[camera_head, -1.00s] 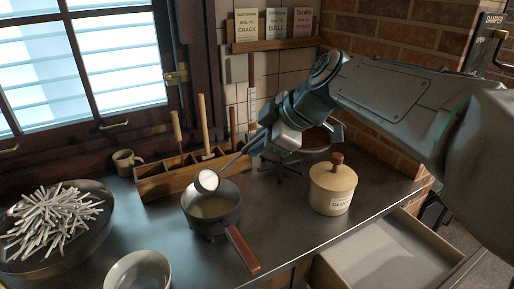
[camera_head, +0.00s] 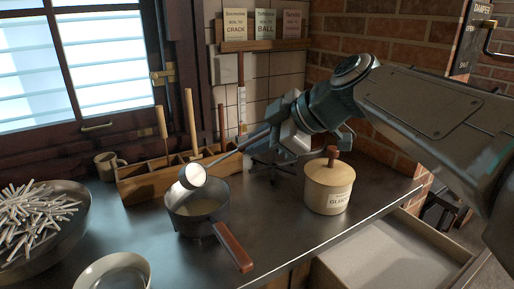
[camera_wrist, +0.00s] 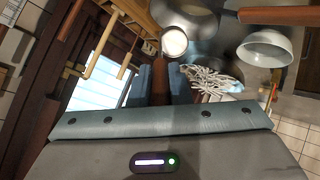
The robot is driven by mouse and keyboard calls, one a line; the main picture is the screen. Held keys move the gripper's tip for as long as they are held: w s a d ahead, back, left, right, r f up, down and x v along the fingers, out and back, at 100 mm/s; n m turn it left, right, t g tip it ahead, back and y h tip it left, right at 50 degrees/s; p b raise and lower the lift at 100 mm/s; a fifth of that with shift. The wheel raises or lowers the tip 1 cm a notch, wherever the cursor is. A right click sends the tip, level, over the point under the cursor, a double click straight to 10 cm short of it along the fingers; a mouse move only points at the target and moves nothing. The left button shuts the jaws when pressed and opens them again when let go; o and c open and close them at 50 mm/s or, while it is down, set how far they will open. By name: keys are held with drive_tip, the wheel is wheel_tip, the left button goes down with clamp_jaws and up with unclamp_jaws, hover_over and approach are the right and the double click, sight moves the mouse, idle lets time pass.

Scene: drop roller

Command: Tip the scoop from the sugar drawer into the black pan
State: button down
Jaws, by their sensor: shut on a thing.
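My gripper (camera_head: 277,137) is shut on the handle of a metal scoop (camera_head: 192,177). The scoop's round bowl holds white sugar and hangs above the back left part of the black pan (camera_head: 222,196). The pan has a brown wooden handle and something pale inside. In the wrist view the scoop's handle runs between my gripper's fingers (camera_wrist: 161,88), and the white-filled scoop bowl (camera_wrist: 174,42) is beyond them. The sugar drawer (camera_head: 440,262) is open at the lower right, with a pale, flat surface inside.
A lidded cream jar (camera_head: 329,188) stands right of the pan. A wooden tool box (camera_head: 150,186) with upright handles and a mug (camera_head: 106,166) are behind. A bowl of white sticks (camera_head: 35,228) and an empty pale bowl (camera_head: 112,273) stand at left.

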drive_tip(key=s+d+f+t+y+b, duration=0.1)
drive_tip(key=f+b, duration=0.5)
drive_tip(key=b, duration=1.3)
drive_tip(key=d+t+y, duration=0.1)
drive_tip(key=d+y, duration=0.1)
drive_tip(key=y, duration=0.1)
drive_tip(key=shift+s+f, duration=0.35)
drive_tip(key=shift+s, duration=0.05)
drive_tip(key=shift+b, duration=0.55)
drive_tip(key=shift+d, duration=0.1)
